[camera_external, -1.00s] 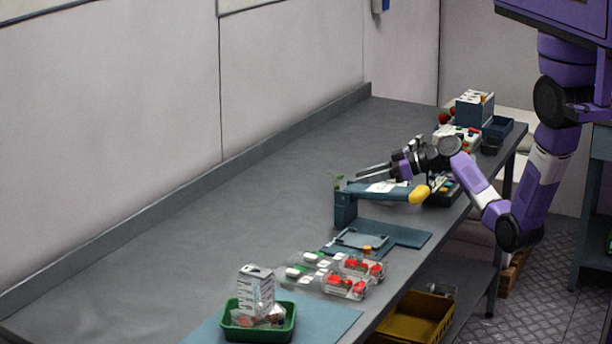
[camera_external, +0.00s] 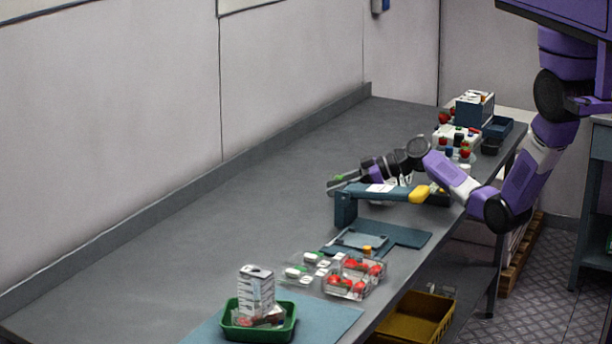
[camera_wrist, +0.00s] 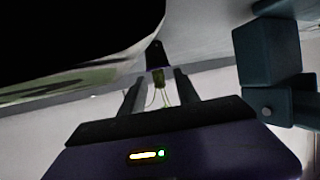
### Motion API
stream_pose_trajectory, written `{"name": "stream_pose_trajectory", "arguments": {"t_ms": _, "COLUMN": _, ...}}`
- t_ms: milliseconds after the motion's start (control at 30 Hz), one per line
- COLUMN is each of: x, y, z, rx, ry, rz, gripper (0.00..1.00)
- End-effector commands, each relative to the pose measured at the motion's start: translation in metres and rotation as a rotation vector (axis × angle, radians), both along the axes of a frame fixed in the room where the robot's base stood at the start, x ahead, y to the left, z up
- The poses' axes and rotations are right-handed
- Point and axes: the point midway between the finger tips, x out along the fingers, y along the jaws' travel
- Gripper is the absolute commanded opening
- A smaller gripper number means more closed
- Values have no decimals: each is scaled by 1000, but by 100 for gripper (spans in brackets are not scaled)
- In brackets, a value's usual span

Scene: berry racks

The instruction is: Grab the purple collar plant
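The plant shows in the wrist view as a thin yellow-green stem (camera_wrist: 158,78) with a dark purplish collar (camera_wrist: 154,54) at its upper end in the picture. It lies between the lines of my two fingers, near their tips. My gripper (camera_wrist: 156,78) is open, with a clear gap on both sides of the stem. I cannot tell whether the stem is fully between the fingertips or just beyond them. In the external view, my gripper (camera_external: 332,187) reaches left behind the teal stand, and a small green leaf (camera_external: 339,177) shows at its fingers. The collar is hidden there.
A teal stand with a long arm and yellow end (camera_external: 346,208) is close beside my gripper; teal blocks (camera_wrist: 268,52) show at right in the wrist view. Clear berry packs (camera_external: 345,286) and a green tray (camera_external: 230,333) are nearer the camera. The table's left side is clear.

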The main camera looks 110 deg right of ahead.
Motion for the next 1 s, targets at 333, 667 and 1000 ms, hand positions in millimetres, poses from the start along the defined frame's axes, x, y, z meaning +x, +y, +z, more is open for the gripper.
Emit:
{"name": "stream_pose_trajectory", "arguments": {"t_ms": 333, "x": 0, "y": 0, "z": 0, "rx": 1, "ry": 0, "rz": 0, "gripper": 0}}
{"name": "stream_pose_trajectory", "arguments": {"t_ms": 667, "x": 0, "y": 0, "z": 0, "rx": 1, "ry": 0, "rz": 0, "gripper": 0}}
{"name": "stream_pose_trajectory", "arguments": {"t_ms": 1000, "x": 0, "y": 0, "z": 25, "rx": -3, "ry": -1, "rz": 1, "gripper": 0}}
